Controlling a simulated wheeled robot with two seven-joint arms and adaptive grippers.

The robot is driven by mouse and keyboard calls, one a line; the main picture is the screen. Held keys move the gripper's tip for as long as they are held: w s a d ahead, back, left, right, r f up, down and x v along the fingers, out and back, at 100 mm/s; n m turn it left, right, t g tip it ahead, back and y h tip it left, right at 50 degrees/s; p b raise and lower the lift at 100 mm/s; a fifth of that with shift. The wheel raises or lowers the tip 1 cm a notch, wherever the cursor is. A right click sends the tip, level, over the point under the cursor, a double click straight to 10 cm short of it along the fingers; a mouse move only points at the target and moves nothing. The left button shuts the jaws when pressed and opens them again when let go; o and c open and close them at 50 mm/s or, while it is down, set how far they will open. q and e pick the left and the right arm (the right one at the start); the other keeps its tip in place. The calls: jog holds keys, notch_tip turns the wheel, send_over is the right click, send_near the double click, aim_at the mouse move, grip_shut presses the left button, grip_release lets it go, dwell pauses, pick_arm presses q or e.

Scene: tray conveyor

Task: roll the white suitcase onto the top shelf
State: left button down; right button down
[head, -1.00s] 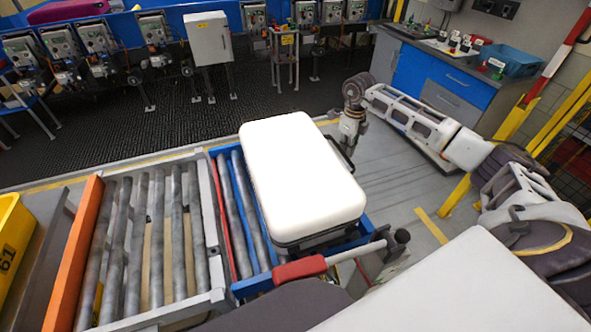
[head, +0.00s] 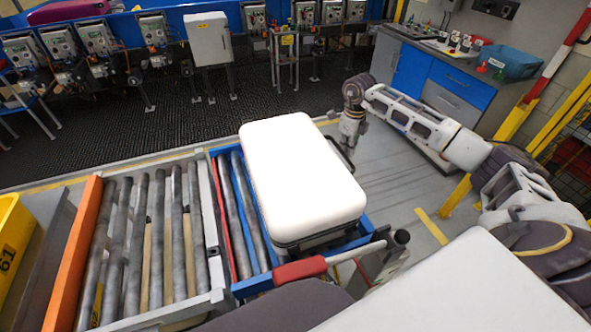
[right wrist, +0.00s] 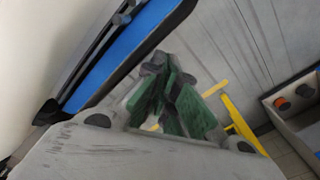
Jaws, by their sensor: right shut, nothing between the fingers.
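The white suitcase (head: 303,178) lies flat on blue-framed rollers (head: 240,205) in the middle of the head view. Its dark handle (head: 347,158) sticks out on its right side. My right gripper (head: 350,143) is beside that side, close to the handle; I cannot tell whether they touch. In the right wrist view its green-padded fingers (right wrist: 162,70) are closed with nothing between them. A white surface at the left there looks like the suitcase (right wrist: 40,45). My left gripper is out of view. I cannot make out which surface is the top shelf.
A grey roller conveyor (head: 150,230) with an orange side rail (head: 78,245) adjoins the blue frame on the left. A red-gripped handle (head: 300,269) is at the frame's front. A yellow bin (head: 12,240) is far left. A blue-fronted cabinet (head: 412,70) stands behind my right arm; open floor lies between.

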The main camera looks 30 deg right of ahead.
jog(key=shift+w+a, duration=0.1)
jog(key=shift+a, duration=0.8)
jog(key=shift+w+a+p, duration=0.15)
jog(key=shift+a+p, duration=0.05)
jog(key=shift+a, duration=0.85)
jog(key=shift+w+a+p, duration=0.1)
jog(key=shift+a+p, duration=0.1)
jog(key=shift+a, duration=0.85)
jog(key=a, duration=0.6)
jog(key=shift+w, duration=0.35)
dwell(1.3)
jog(key=shift+d, duration=0.15)
jog(key=shift+s+d, duration=0.15)
jog(key=shift+d, duration=1.2)
jog(key=shift+r+p, duration=3.95)
jog(key=shift+r, duration=3.05)
